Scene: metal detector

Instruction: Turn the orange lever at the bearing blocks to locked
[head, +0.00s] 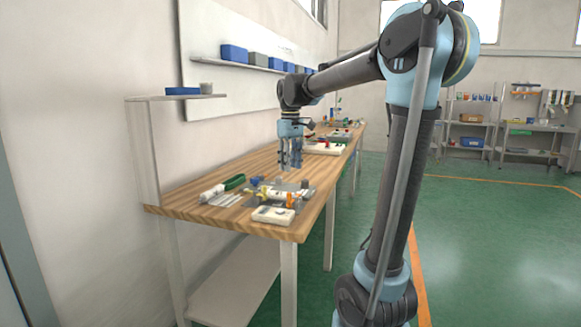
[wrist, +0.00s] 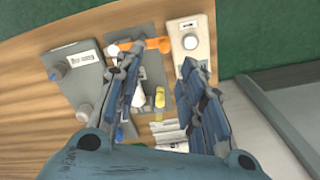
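The orange lever (wrist: 157,44) lies sideways across the top of the grey plate (wrist: 148,29) in the wrist view, with a white part at its left end. In the head view an orange part (head: 291,201) shows at the near end of the bench, by the bearing blocks; its setting is too small to read. My gripper (head: 291,165) hangs over the bench above and behind these parts, pointing down. In the wrist view my gripper (wrist: 160,68) is open and empty, its fingers apart and partly covering the plate. A yellow part (wrist: 160,97) shows between the fingers.
A white box with a round knob (wrist: 190,42) stands beside the lever; it also shows at the bench's front (head: 273,215). A grey labelled block (wrist: 80,62) lies to the left. A green tool (head: 234,182) lies near the wall. The bench edge is close to the box.

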